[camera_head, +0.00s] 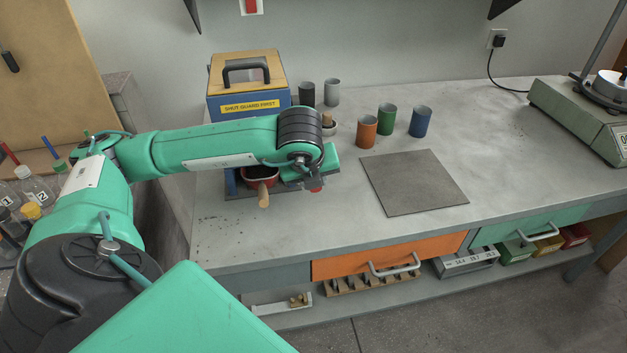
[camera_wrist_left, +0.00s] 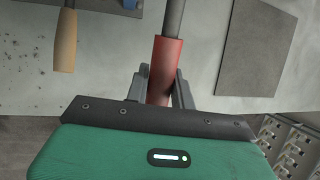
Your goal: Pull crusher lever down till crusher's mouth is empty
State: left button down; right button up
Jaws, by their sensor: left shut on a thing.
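The crusher (camera_head: 247,103) is a blue box with a wooden top, a black handle and a yellow "SHUT GUARD FIRST" label, at the back left of the bench. My arm hides most of its lower front and its mouth. My left gripper (camera_head: 313,180) is in front of it, shut on the red grip of the lever (camera_wrist_left: 164,65). In the left wrist view a grey rod runs up from this grip between the fingers (camera_wrist_left: 160,85). A red pan (camera_head: 261,172) with a wooden handle sits by the crusher's base; the handle shows in the wrist view (camera_wrist_left: 66,40). My right gripper is out of view.
Black, grey, orange, green (camera_head: 387,117) and blue cups stand behind and right of my gripper. A flat grey mat (camera_head: 413,182) lies mid-bench. A green scale (camera_head: 580,115) stands far right. Dark crumbs lie on the bench's left front. The orange drawer (camera_head: 390,257) is shut below.

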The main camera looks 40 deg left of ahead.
pick_arm(q)
jog(key=shift+s+f, duration=0.15)
jog(key=shift+f, duration=0.2)
jog(key=c, duration=1.2)
grip_release()
jog(key=shift+r, duration=0.1)
jog(key=shift+r, duration=0.2)
jog(key=v, duration=1.3)
jog(key=shift+r, duration=0.25)
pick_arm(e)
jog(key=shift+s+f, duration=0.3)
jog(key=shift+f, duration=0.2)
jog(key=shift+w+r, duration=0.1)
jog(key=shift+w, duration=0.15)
